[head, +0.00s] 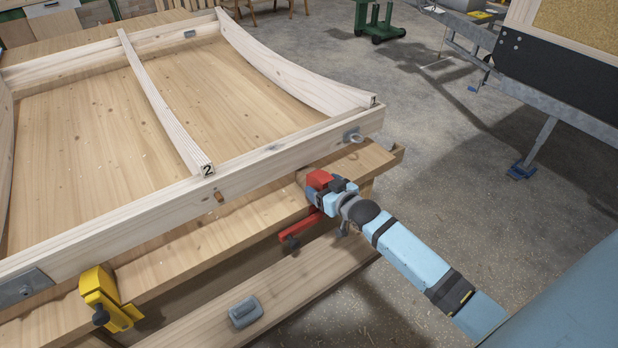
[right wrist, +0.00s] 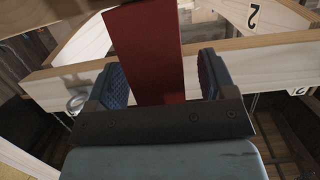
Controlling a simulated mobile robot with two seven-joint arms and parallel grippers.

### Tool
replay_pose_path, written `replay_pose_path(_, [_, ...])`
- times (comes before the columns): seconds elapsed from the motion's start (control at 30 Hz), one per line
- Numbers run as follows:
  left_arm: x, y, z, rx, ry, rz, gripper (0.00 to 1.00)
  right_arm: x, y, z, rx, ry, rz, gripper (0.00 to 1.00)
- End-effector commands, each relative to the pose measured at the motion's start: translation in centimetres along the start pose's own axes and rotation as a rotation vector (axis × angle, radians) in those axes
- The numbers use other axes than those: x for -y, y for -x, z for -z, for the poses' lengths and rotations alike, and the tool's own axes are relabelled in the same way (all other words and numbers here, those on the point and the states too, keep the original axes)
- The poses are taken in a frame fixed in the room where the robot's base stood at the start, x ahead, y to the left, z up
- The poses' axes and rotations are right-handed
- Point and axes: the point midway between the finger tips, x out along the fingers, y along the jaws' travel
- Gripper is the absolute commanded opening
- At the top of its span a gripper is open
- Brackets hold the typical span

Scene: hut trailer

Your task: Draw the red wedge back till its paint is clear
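A red block-like part (head: 318,179) sits at the bench edge, near the right front corner of the wooden frame. With the red bar and dark knob (head: 300,229) below, it looks more like a clamp than a plain wedge. My right gripper (head: 340,186) is at it. In the right wrist view, the red piece (right wrist: 150,50) stands between the two blue-padded fingers (right wrist: 160,80), with a small gap showing on the right. My left gripper is not in view.
The wooden frame (head: 130,214) with ribs lies on the bench (head: 200,250). A yellow clamp (head: 103,295) grips the bench edge at the left. Open concrete floor lies to the right, with a green cart (head: 378,22) beyond.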

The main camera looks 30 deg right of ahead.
Motion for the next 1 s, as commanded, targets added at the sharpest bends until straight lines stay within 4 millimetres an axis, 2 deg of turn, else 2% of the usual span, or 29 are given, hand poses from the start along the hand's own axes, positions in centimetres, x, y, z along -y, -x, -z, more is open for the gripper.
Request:
replay_pose_path(0.33, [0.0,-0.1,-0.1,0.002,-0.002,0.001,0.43,0.0,0.0,0.0,-0.001,0.000,0.000,0.77])
replay_pose_path(0.5, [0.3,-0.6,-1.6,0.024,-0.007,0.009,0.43,0.0,0.0,0.0,-0.001,0.000,0.000,0.77])
replay_pose_path(0.63, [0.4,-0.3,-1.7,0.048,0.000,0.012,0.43,0.0,1.2,0.5,0.001,0.000,0.000,0.77])
replay_pose_path(1.0, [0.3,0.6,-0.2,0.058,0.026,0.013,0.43,0.0,4.1,1.0,0.001,-0.001,0.000,0.77])
